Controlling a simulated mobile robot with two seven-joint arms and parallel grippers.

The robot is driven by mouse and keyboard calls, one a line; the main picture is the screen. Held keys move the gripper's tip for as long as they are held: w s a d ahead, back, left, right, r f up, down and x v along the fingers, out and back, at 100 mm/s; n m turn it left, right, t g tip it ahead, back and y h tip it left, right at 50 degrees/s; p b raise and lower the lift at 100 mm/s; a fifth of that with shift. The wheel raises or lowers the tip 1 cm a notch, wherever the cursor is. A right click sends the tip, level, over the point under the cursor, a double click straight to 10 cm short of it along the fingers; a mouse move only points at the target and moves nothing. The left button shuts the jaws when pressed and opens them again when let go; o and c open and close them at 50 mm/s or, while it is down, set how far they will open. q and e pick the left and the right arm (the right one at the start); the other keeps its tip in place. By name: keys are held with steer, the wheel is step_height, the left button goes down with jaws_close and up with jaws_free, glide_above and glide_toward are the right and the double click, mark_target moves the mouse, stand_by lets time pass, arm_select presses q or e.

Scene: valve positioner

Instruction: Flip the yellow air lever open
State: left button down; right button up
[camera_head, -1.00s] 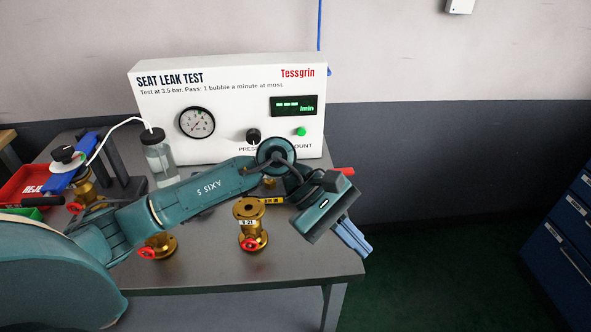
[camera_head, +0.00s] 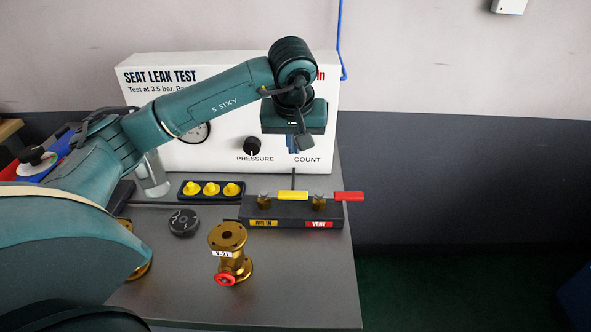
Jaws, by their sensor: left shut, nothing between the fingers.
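The yellow air lever (camera_head: 292,195) lies level on its small brass valve, pointing right, above the yellow AIR IN label (camera_head: 263,223) on a dark block (camera_head: 285,210). My left gripper (camera_head: 292,145) hangs above and behind the lever, in front of the test panel, with its fingers pointing down. Its fingers are largely hidden by the gripper body and a dark part. It is shut, empty, and apart from the lever. My right gripper is not in view.
The red vent lever (camera_head: 349,196) sticks out right, close to the yellow one. The seat leak test panel (camera_head: 230,150) stands behind. A brass valve (camera_head: 228,250) tagged 9-21 stands in front. Yellow caps (camera_head: 211,188) sit left of the block. The front right bench is clear.

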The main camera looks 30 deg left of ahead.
mark_target(283, 195)
arm_select(q)
steer(key=x, duration=0.9)
steer(key=shift+f, duration=0.3)
steer(key=shift+s+d+p, duration=0.3)
steer(key=shift+s+d, duration=0.1)
steer(key=shift+s, duration=0.2)
steer(key=shift+s+d+p, duration=0.25)
steer(key=shift+s+d, duration=0.15)
steer(key=shift+s, duration=0.25)
steer(key=shift+s+d, duration=0.15)
steer(key=shift+s, duration=0.15)
steer(key=shift+d, duration=0.1)
steer(key=shift+s+d+m, duration=0.1)
steer(key=shift+s+m, duration=0.1)
steer(key=shift+m, duration=0.2)
